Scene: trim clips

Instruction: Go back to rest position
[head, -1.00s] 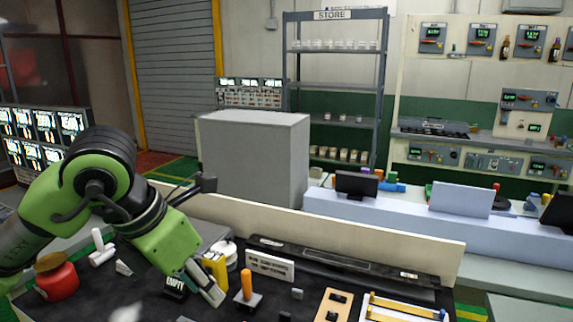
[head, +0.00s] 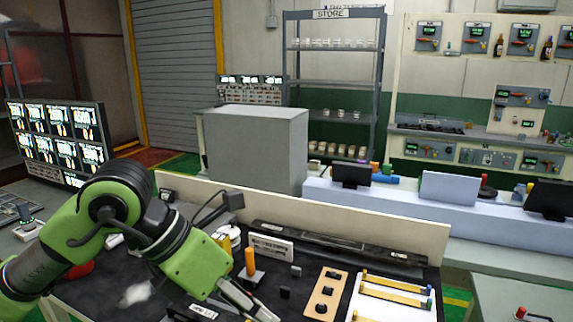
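My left gripper (head: 246,300) hangs over the front of the dark workbench (head: 185,275) at the bottom of the head view. Its fingers point down and to the right; I cannot tell how far apart they are. An orange-handled tool (head: 250,262) stands upright beside it. The green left arm comes in from the left and hides part of the bench and most of a red container (head: 80,269). My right gripper is out of view.
A wooden board with dark holes (head: 325,295) and a white tray with yellow bars (head: 397,297) lie right of my gripper. A low cream panel (head: 330,225) edges the bench behind. A large grey box (head: 255,147) stands beyond it.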

